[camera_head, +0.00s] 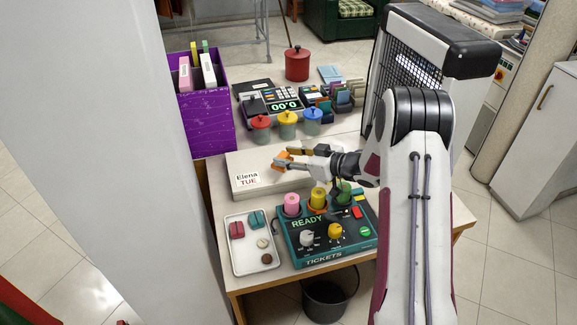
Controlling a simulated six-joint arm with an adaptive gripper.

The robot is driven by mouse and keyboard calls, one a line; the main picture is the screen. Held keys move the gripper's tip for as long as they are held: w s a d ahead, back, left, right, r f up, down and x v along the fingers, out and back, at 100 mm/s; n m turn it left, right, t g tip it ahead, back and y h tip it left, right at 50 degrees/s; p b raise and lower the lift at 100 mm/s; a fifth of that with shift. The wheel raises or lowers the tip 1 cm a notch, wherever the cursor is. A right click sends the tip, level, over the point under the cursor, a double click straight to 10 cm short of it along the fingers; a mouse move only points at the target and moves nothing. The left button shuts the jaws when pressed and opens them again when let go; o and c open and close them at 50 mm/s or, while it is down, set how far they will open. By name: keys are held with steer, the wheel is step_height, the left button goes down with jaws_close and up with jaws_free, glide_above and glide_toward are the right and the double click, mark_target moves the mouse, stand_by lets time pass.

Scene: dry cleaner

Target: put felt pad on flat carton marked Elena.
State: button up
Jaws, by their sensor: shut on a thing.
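The flat carton (246,167) is a low white box with a label (247,180) reading "Elena TUE" on its front left. It lies on the table behind the ticket machine. My gripper (287,158) reaches in from the right over the carton's top. It is shut on a small orange piece (283,161), which looks like the felt pad. The fingers partly hide the piece. I cannot tell whether it touches the carton or hangs just above it.
A teal ticket machine (310,257) with knobs and colored rolls stands in front of the carton. A white tray (237,252) of small items lies to its left. Behind the carton are lidded jars (287,126), a register (284,101) and a purple box (207,120).

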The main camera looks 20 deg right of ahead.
steer(key=shift+f, duration=1.85)
steer(key=shift+f, duration=0.1)
steer(key=o, duration=1.1)
steer(key=shift+c, duration=0.2)
steer(key=v, duration=1.2)
